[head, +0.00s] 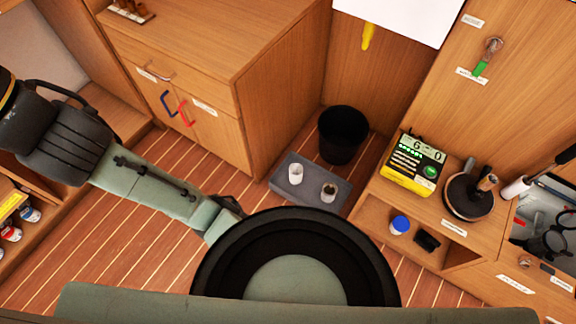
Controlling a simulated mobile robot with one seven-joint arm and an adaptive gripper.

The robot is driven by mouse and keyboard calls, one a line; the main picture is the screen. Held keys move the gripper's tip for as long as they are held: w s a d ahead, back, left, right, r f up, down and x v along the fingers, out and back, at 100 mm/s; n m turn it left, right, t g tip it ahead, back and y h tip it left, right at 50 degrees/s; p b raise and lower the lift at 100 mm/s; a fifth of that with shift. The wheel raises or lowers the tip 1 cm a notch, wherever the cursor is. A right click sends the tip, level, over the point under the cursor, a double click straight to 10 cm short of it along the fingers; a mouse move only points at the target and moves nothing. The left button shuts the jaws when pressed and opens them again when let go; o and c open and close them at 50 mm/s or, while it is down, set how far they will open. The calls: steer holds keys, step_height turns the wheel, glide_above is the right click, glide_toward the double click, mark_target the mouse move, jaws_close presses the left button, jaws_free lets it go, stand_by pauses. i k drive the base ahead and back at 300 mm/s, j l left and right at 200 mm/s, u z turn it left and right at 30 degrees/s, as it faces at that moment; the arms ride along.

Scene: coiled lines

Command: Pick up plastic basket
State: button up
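A black, round, open-topped bin (343,150) stands upright on the wooden floor; it is the only thing I see that could be the plastic basket. It is in the corner between the wooden cabinet and the back panel, right of the picture's middle. Its inside is dark and I cannot tell if it holds anything. My arm reaches from my base to the left edge of the head view, well away from the bin. My gripper is out of the picture.
A low grey tray (311,195) with two small cups lies in front of the bin. A wooden cabinet (262,115) stands to its left. A shelf unit (388,193) with a yellow device (412,165) stands to its right. Striped floor (200,165) is clear at centre left.

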mark_target(296, 170)
steer(key=z, duration=2.1)
steer(key=u, duration=2.1)
steer(key=i+l+z, duration=0.25)
steer(key=i, duration=0.3)
steer(key=i+j, duration=0.15)
steer(key=i, duration=0.15)
